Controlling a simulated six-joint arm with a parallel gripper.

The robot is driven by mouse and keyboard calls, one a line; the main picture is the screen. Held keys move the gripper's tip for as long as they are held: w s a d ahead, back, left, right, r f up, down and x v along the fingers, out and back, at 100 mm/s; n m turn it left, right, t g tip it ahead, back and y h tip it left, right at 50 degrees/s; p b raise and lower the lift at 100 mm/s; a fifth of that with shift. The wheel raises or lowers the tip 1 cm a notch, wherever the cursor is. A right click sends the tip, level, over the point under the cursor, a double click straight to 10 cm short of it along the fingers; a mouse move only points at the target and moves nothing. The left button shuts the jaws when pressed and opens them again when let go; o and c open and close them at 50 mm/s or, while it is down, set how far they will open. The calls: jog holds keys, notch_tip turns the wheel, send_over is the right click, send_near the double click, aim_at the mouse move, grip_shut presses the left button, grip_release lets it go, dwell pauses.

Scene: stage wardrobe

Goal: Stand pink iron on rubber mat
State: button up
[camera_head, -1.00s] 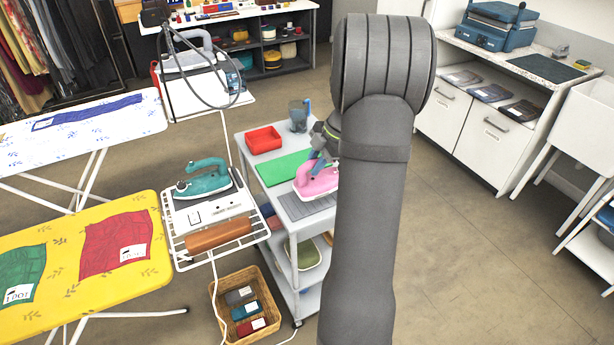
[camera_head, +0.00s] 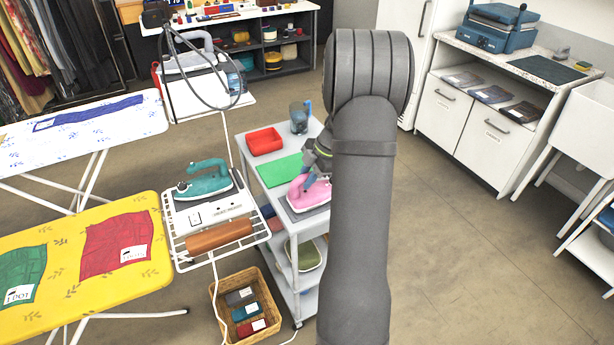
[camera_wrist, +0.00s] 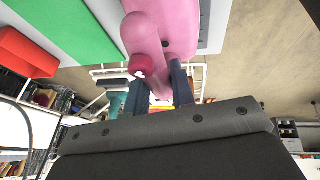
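The pink iron (camera_head: 308,193) is at the front of the white cart, over the grey ribbed mat (camera_head: 303,213), which seems to be the rubber mat. The iron looks roughly level, soleplate down; I cannot tell whether it touches the mat. My gripper (camera_head: 318,171) is at the iron's handle, partly hidden by my arm. In the wrist view my gripper's two fingers (camera_wrist: 160,92) are on either side of the pink handle, shut on it. The iron's pink body (camera_wrist: 180,22) fills the top middle there, with a dark red knob.
A teal iron (camera_head: 204,181) stands on a white rack left of the cart. A wicker basket (camera_head: 219,317) sits on the floor below.

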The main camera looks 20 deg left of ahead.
jog(key=o, duration=0.4)
jog(key=shift+o, duration=0.2)
jog(key=shift+r, duration=0.1)
jog(key=v, duration=1.2)
jog(key=x, duration=1.2)
notch_tip(320, 180, up, 2)
jog(key=shift+r, duration=0.65)
